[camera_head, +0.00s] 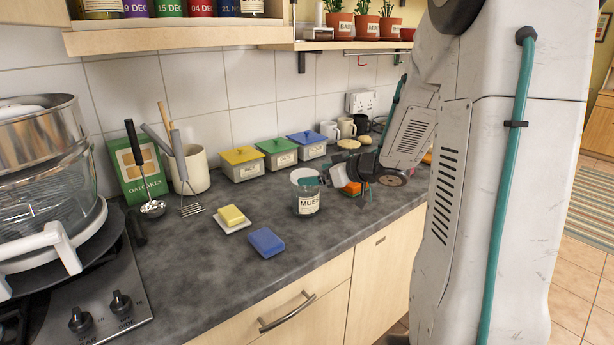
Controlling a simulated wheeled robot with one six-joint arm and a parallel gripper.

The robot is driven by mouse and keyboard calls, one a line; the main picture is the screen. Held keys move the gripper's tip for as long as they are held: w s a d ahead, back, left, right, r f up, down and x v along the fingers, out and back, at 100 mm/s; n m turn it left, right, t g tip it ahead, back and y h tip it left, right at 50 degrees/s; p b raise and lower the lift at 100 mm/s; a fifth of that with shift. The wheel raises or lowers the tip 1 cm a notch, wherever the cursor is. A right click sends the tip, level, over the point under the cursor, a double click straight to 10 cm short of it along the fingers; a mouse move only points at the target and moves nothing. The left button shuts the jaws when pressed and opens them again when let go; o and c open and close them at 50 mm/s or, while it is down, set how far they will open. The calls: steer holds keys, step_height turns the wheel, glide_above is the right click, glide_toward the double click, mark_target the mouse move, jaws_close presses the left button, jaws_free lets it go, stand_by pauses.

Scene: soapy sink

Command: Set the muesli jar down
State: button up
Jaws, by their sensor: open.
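The muesli jar (308,202) is a clear glass jar with a white label, of which "MUE" can be read. It stands upright on the dark grey worktop (330,240), apparently resting on it. My gripper (318,183) is at the jar's upper part, reaching in from the right. Its jaws are open, and the dark fingers overlap the jar's top edge in this view. I cannot tell whether a finger touches the glass. A white round thing (303,174) shows just behind the jar's top, partly hidden.
A blue sponge (267,242) and a yellow block on a white dish (234,224) lie left of the jar. An orange-and-green item (353,189) is close to its right. Lidded canisters (278,153) stand behind. The worktop in front is clear.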

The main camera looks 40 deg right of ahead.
steer(key=s+r+m+g+h, duration=0.2)
steer(key=s+r+m+h, duration=0.3)
steer(key=r+h, duration=0.4)
steer(key=s+a+f+g+y, duration=0.1)
steer(key=s+a+g, duration=0.2)
steer(key=s+a, duration=0.3)
steer(key=s+a+f+n+g+y, duration=0.1)
steer(key=s+a+g+y, duration=0.1)
steer(key=s+a, duration=0.5)
steer(key=s+a+f+g+y, duration=0.2)
steer(key=s+a+g, duration=0.2)
steer(key=s+a, duration=0.3)
steer(key=s, duration=0.5)
steer(key=shift+a+n+g, duration=0.25)
steer(key=shift+n+g, duration=0.05)
steer(key=shift+w, duration=0.1)
